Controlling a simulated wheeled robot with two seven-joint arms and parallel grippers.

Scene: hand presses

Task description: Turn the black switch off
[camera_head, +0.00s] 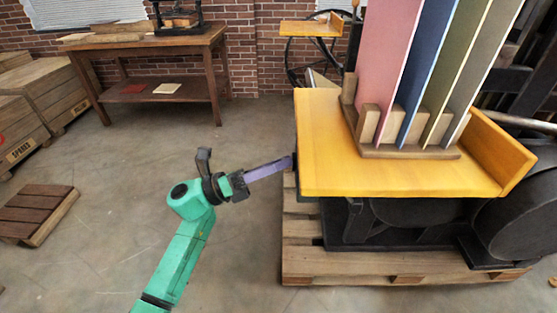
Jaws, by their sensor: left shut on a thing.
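My left gripper (286,163) reaches in from the left on a green arm. Its long purple-grey fingers look closed together, and their tips meet a small dark piece, apparently the black switch (293,160), at the left edge of the yellow press table (325,172). The switch is mostly hidden by the fingertips and the table edge, so its on or off position cannot be told. My right gripper does not show.
Tall coloured boards (388,60) stand in a wooden rack on the yellow table. The black machine sits on a wooden pallet (305,262). A wooden workbench (150,45), crates (60,85) and a low slatted pallet (38,212) stand left. The floor between is clear.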

